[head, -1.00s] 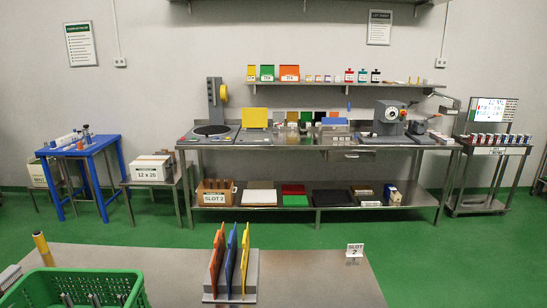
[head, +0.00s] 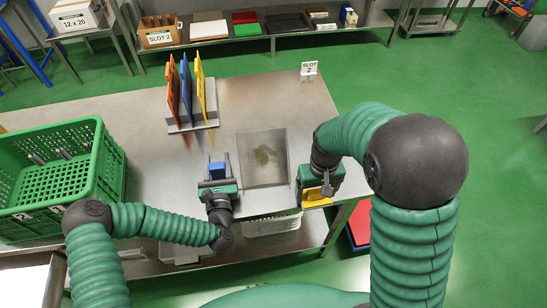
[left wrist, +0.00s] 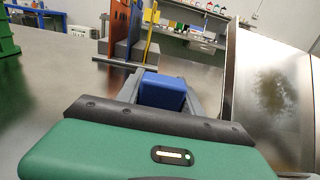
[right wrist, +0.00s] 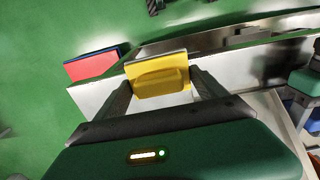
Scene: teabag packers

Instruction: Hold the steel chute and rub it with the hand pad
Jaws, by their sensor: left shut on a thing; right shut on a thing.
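The steel chute (head: 263,160) stands on the table between my two grippers, with a brown smear on its face. Its tilted panel and dark smear also show in the left wrist view (left wrist: 280,95). My left gripper (head: 217,168) is shut on a blue block (left wrist: 163,91) just left of the chute. Whether the block is joined to the chute, I cannot tell. My right gripper (head: 318,197) is shut on the yellow hand pad (right wrist: 160,76), to the right of the chute near the table's edge. The pad is apart from the smear.
A green basket (head: 110,172) stands at the table's left. A grey rack (head: 193,125) with orange, blue and yellow boards is behind the chute. A slot sign (head: 309,69) stands at the back right. A white bin (head: 272,226) sits under the table's front edge.

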